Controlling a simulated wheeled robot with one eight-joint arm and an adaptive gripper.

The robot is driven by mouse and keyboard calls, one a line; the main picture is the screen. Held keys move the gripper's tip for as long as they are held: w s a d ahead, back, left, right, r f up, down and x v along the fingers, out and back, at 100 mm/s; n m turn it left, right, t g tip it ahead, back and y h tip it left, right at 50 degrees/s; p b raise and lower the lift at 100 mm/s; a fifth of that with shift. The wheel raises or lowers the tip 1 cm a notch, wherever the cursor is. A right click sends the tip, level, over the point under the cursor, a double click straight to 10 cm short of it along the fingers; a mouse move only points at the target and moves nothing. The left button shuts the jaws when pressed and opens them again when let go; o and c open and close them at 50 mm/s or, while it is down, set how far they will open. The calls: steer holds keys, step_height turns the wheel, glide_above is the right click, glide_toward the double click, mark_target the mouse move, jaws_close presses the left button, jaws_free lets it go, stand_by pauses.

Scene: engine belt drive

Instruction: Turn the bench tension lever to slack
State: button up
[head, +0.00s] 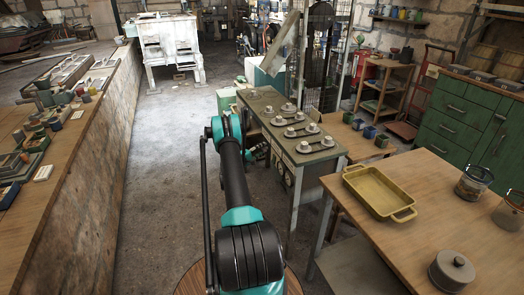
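A narrow grey-topped bench (330,155) with several round, pale knob-like fittings (303,147) on its top stands just right of my arm. I cannot make out which part, if any, is the tension lever, nor its position. My arm reaches forward from the bottom middle to a teal joint left of the bench. Small dark and teal parts show low between that joint and the bench, but I cannot tell what they are. My gripper's fingers are not visible.
A wooden table at right holds a yellow tray (372,192), a lidded grey pot (451,270) and glass jars (474,182). A long workbench (88,128) with tools runs along the left. Grey floor (170,150) lies clear between it and my arm. Green drawers (453,130) stand at right.

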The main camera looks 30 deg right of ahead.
steer(key=shift+d, duration=0.1)
jaws_close()
steer(key=shift+n, duration=0.3)
steer(key=n+y, duration=0.1)
steer(key=n, duration=0.2)
steer(key=shift+g+y, duration=0.3)
steer(key=n+g+y, duration=0.1)
steer(key=n, duration=0.2)
steer(key=shift+f+n, duration=0.15)
steer(key=shift+n, duration=0.15)
steer(key=n+g+y, duration=0.1)
steer(key=n+g, duration=0.1)
steer(key=n, duration=0.1)
steer(key=shift+s, duration=0.1)
steer(key=shift+n+g+y, duration=0.6)
steer(key=shift+n+g, duration=0.5)
steer(key=shift+n, duration=0.5)
steer(key=shift+s+f, duration=0.1)
